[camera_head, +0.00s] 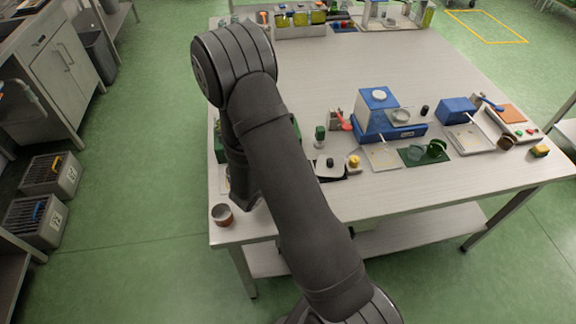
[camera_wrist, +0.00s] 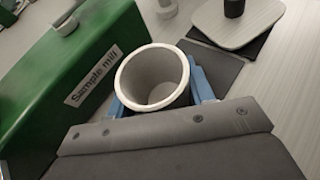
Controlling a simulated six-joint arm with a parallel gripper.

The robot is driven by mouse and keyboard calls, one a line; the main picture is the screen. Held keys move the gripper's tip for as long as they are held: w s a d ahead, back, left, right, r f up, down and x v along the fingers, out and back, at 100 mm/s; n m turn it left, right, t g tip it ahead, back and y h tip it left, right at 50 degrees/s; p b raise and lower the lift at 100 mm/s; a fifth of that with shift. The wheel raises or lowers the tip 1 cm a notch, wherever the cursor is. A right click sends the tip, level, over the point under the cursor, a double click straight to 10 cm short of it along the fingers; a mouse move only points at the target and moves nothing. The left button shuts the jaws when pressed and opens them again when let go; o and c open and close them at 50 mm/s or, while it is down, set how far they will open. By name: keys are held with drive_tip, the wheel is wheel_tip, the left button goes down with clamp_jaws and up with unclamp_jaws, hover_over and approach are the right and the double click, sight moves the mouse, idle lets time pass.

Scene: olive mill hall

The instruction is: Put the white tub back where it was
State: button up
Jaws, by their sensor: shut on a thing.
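The white tub (camera_wrist: 126,74) is seen from above in the wrist view, with its round rim and empty grey inside facing the camera. My gripper (camera_wrist: 160,92) is shut on it, with a blue finger on each side. The tub is beside the green box labelled "Sample mill" (camera_wrist: 70,62), to its right. I cannot tell whether the tub's base touches the table. In the head view my arm hides the gripper and the tub, and only a part of the green mill (camera_head: 297,128) shows.
In the wrist view a dark mat (camera_wrist: 212,67) and a pale board (camera_wrist: 264,24) lie right of the tub. In the head view a brownish cup (camera_head: 222,215) stands at the table's near left corner. A blue device (camera_head: 376,122) stands farther right. The table's middle back is clear.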

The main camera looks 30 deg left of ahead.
drive_tip(key=o, duration=1)
drive_tip(key=shift+f, duration=0.15)
drive_tip(key=shift+o, duration=0.2)
drive_tip(key=shift+s+r, duration=0.15)
drive_tip(key=shift+r, duration=0.1)
drive_tip(key=v, duration=1.1)
drive_tip(key=shift+s, duration=0.35)
drive_tip(key=shift+w, duration=0.1)
